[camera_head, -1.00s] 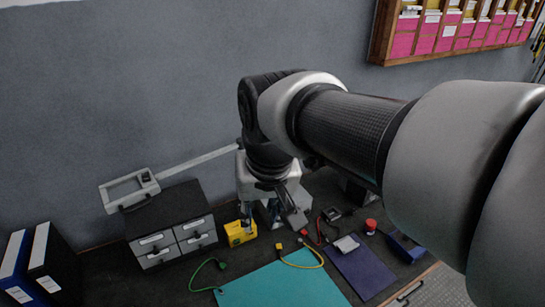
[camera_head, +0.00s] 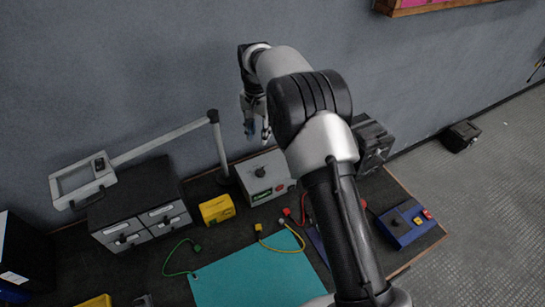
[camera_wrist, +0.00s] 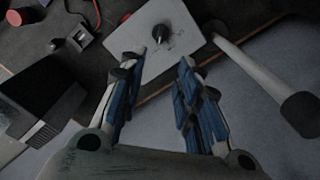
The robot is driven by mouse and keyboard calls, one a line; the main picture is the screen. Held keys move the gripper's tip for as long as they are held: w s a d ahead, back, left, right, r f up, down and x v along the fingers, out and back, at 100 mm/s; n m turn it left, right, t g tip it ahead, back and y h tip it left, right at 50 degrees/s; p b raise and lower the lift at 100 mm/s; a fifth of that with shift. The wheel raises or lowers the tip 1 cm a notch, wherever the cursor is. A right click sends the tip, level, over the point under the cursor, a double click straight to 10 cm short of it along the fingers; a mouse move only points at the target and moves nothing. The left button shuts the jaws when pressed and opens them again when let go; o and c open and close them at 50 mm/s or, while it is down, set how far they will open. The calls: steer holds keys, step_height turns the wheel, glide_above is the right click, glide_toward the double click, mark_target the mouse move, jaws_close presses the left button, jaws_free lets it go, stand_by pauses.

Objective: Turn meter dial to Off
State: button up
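A light grey box (camera_head: 268,183) with a black dial knob (camera_head: 260,171), a green label and a red button stands on the dark bench against the wall. It also shows in the wrist view (camera_wrist: 185,20), with its knob (camera_wrist: 160,33) just beyond my fingertips. I cannot read the dial's setting. A yellow boxy device (camera_head: 217,209) sits left of the grey box; its face is too small to read. My gripper (camera_head: 257,137) points down, raised above and behind the grey box. In the wrist view my gripper (camera_wrist: 160,60) is open and empty, apart from the knob.
A magnifier lamp's post (camera_head: 218,145) rises just left of the grey box. Black drawers (camera_head: 140,205) stand further left. Coloured leads (camera_head: 278,245) and a teal mat (camera_head: 255,278) lie in front. A blue box (camera_head: 402,223) with buttons is at right.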

mark_target(260, 169)
step_height(260, 169, down, 17)
steer(key=b, duration=0.4)
steer(key=shift+a+f, duration=0.1)
steer(key=shift+f, duration=0.05)
steer(key=shift+c, duration=0.3)
jaws_close()
